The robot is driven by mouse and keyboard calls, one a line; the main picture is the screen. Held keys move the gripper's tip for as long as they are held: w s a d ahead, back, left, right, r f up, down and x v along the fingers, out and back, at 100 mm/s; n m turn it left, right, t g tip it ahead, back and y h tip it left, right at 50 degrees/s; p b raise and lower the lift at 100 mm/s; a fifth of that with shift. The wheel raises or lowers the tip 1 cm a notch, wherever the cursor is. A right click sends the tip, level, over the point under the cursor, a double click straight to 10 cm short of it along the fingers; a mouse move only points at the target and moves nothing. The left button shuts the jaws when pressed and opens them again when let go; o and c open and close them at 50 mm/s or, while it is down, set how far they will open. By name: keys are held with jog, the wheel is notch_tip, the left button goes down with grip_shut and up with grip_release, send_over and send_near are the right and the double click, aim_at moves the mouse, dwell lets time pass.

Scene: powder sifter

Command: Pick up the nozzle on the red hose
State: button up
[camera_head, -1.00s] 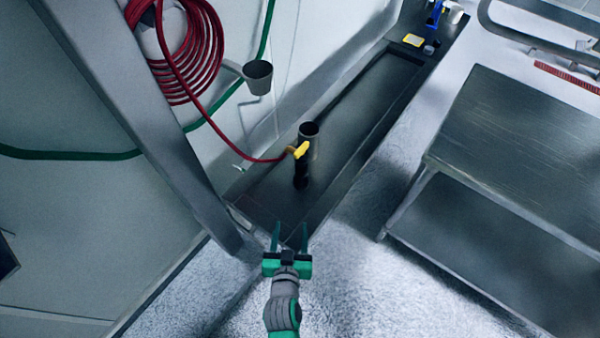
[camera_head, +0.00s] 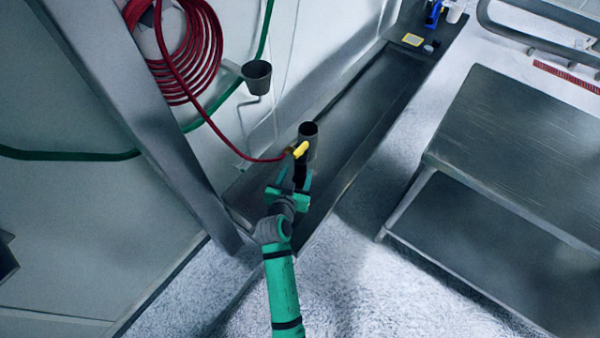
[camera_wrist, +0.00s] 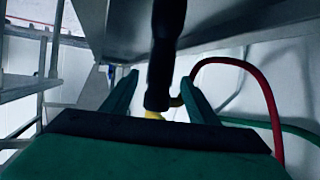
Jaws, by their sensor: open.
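The nozzle, with a yellow part (camera_head: 300,149) and a black body (camera_head: 301,170), is at the end of the red hose (camera_head: 225,138) above the dark trough. In the wrist view its black body (camera_wrist: 163,60) hangs down the middle of the picture, between my two fingers. The yellow part (camera_wrist: 153,115) shows just below it, and the red hose (camera_wrist: 262,85) curves off to the right. My gripper (camera_head: 294,173) is open, its green fingers on either side of the black body. I see gaps beside the nozzle, and no grip on it.
The long trough (camera_head: 362,100) runs back along the wall. A slanted grey post (camera_head: 135,120) stands left of my arm. A grey cup (camera_head: 257,78) and the coiled hose (camera_head: 190,60) hang above. A metal table (camera_head: 520,130) stands right.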

aim_at(299, 168)
jog(key=shift+x, duration=2.9)
jog(key=shift+c, duration=0.6)
grip_shut()
